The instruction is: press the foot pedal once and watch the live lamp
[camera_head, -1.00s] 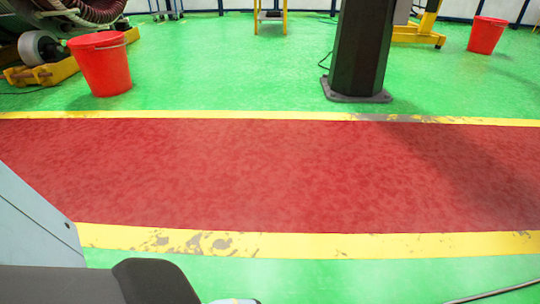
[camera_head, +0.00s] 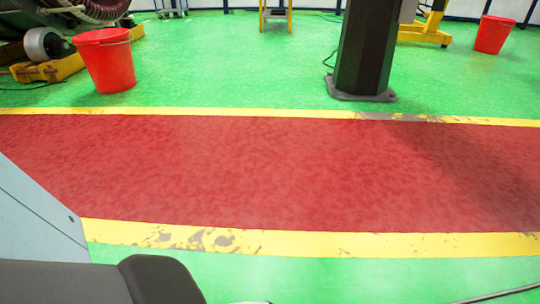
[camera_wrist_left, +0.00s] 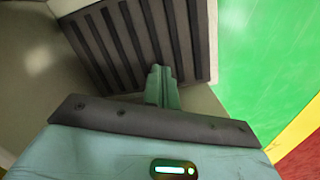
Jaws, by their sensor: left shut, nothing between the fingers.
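A dark ribbed plate (camera_wrist_left: 128,42) in a grey housing, which looks like the foot pedal, fills the upper middle of the left wrist view. My left gripper (camera_wrist_left: 164,72) is shut and empty, with its fingertips over the lower part of the ribs. I cannot tell whether they touch the plate. The lit strip on the teal body at the bottom belongs to my gripper. The pedal is not visible in the head view. No lamp that I can identify as the live lamp shows in either view. My right gripper is not in view.
A red walkway (camera_head: 270,170) with yellow borders crosses the green floor. A dark column (camera_head: 365,50) stands beyond it, with red buckets at left (camera_head: 105,62) and right (camera_head: 492,34). A pale grey panel (camera_head: 35,225) stands at the lower left. A cable (camera_head: 500,295) lies at the lower right.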

